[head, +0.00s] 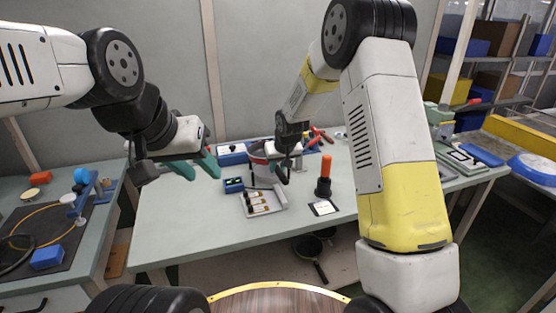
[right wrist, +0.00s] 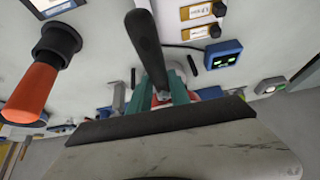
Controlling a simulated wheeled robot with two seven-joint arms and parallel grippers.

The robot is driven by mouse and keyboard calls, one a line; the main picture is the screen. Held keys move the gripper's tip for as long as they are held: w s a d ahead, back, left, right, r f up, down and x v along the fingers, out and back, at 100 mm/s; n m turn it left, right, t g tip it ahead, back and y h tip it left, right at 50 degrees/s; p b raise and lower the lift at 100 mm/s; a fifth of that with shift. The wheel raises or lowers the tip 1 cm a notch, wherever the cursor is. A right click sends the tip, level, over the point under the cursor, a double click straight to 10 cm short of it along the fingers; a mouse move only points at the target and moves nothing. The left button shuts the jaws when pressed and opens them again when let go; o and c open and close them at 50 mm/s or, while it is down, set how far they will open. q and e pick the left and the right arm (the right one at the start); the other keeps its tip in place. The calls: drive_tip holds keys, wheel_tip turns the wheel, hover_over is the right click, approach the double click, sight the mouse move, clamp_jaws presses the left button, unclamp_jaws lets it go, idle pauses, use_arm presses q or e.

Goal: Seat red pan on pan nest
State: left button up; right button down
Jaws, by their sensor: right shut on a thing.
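My right gripper (head: 284,170) is over the middle of the bench, in front of a grey round body with red at its top (head: 270,149). This looks like the red pan, partly hidden by the gripper. In the right wrist view, the teal fingers of my right gripper (right wrist: 165,92) are shut on a black handle (right wrist: 147,40). A little red shows behind the fingers; the rest is hidden by the wrist. I cannot make out the pan nest or tell whether the pan touches it. My left gripper (head: 203,170) is open and empty above the bench's left part.
An orange-topped black post (head: 325,175) stands to the right. The bench's front left is clear.

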drive_tip(key=shift+f, duration=2.2)
drive_tip(key=shift+r, duration=0.15)
drive_tip(key=shift+w+a+r+t+y, duration=0.15)
drive_tip(key=shift+w+r+t+y, duration=0.1)
drive_tip(key=shift+r+t+y, duration=0.25)
drive_tip(key=shift+r, duration=0.1)
